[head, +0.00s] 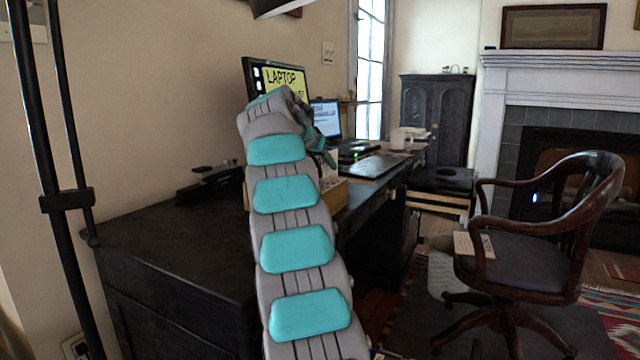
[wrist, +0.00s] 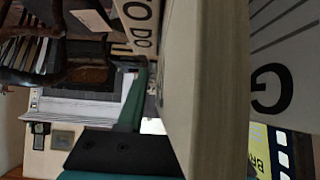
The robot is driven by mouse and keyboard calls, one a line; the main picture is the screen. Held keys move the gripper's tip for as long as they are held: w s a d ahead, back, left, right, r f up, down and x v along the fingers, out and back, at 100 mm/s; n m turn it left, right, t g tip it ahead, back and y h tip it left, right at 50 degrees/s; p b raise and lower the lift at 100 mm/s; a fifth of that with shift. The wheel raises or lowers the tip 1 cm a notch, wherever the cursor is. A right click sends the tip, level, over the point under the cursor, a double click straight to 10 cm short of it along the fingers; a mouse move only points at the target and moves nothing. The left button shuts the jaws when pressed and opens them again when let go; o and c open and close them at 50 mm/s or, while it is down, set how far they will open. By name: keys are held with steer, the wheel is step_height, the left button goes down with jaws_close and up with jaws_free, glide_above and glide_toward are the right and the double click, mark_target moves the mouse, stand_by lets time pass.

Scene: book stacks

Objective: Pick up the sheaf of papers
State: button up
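My arm reaches up over the dark desk in the head view. My gripper (head: 322,150) is at its far end, by the monitor and laptop, partly hidden behind my own wrist. In the wrist view a thick pale block with a page-like edge (wrist: 205,90) fills the middle, very close to the camera. It may be the sheaf of papers, but I cannot tell for sure. Pale sheets or covers with large black lettering, "TO DO" (wrist: 142,25) and "G" (wrist: 271,88), show beside it. I cannot see whether my fingers are apart or touch anything.
The desk (head: 165,245) runs along the wall. A wooden armchair (head: 515,240) with a small pale item (head: 473,244) is at right. A black pole (head: 50,150) stands at left.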

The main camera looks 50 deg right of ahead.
jaws_close()
stand_by(0.6)
